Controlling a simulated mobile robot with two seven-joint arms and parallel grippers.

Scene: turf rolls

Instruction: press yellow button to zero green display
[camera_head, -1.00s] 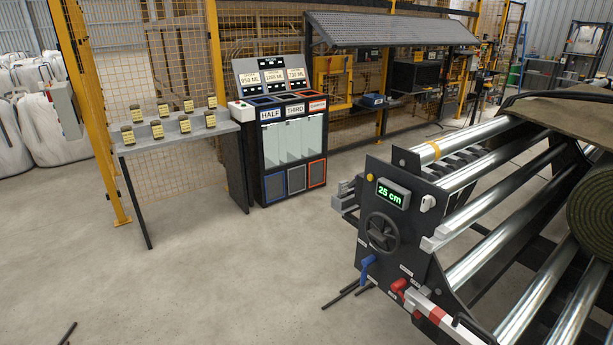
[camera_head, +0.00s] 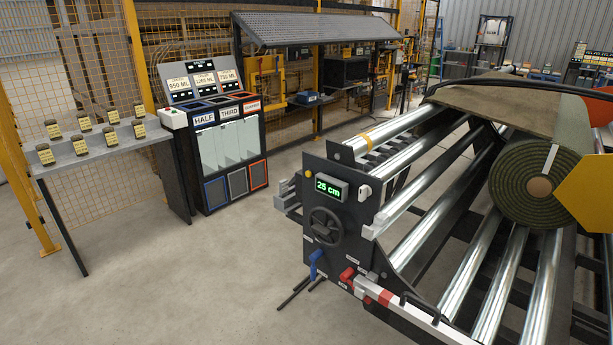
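The green display (camera_head: 328,188) reads "25 cm" and sits on the dark end panel (camera_head: 330,242) of the roller machine, in the middle of the head view. A small round yellow button (camera_head: 308,174) is on the same panel, just left of and slightly above the display. Nothing covers the button or the display. Neither of my grippers shows in the head view, so I cannot see how they stand.
Below the display are a black handwheel (camera_head: 326,225), a blue lever (camera_head: 317,262) and a red lever (camera_head: 347,275). A turf roll (camera_head: 535,186) lies on the rollers at right. Open concrete floor (camera_head: 180,285) lies left of the machine. A shelf (camera_head: 100,153) holds several jars.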

